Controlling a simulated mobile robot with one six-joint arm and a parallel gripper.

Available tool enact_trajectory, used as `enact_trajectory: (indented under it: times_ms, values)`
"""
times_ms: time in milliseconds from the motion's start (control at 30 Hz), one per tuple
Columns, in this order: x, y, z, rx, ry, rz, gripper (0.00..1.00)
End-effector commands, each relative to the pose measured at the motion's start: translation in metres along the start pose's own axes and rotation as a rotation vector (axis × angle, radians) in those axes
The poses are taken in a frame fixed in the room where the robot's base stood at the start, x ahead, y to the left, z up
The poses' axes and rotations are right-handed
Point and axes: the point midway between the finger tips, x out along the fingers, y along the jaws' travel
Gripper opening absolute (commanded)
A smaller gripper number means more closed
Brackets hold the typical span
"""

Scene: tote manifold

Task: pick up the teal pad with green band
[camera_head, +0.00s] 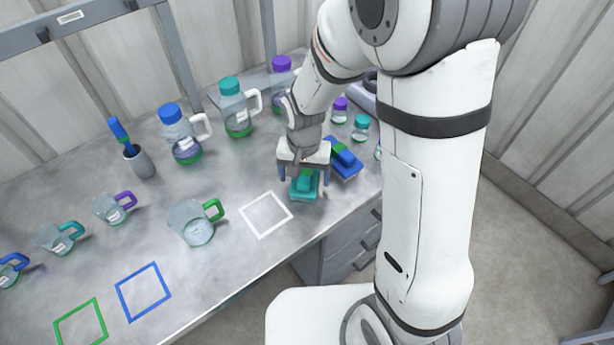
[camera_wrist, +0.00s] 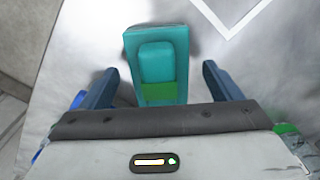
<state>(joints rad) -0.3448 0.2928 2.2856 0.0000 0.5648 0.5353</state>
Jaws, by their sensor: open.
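The teal pad with the green band (camera_head: 304,186) lies on the grey bench near its front edge, right of the white square outline. My gripper (camera_head: 304,178) is directly over it, pointing down, with its jaws apart. In the wrist view the teal pad (camera_wrist: 157,62) shows between and beyond the two blue fingers of my gripper (camera_wrist: 160,85). Its raised teal handle has a green band at the near end. There is a gap between the pad and each finger. I cannot tell how far the fingertips are above the bench.
A blue pad with a green band (camera_head: 344,158) lies close on the right. The white square outline (camera_head: 265,214) is bare bench on the left. A beaker with a green handle (camera_head: 196,222) stands farther left. Bottles with coloured caps, such as the teal-capped one (camera_head: 235,108), stand behind.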

Motion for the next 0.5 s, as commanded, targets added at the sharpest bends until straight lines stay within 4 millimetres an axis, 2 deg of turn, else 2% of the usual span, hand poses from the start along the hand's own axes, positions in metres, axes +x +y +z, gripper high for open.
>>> enact_trajectory:
  times_ms: [133, 400, 500]
  values:
    - [0.014, 0.0, -0.001, 0.001, 0.0, 0.0, 0.85]
    - [0.016, 0.001, -0.001, 0.001, 0.002, -0.001, 0.85]
    - [0.016, 0.001, -0.001, 0.001, 0.002, -0.001, 0.76]
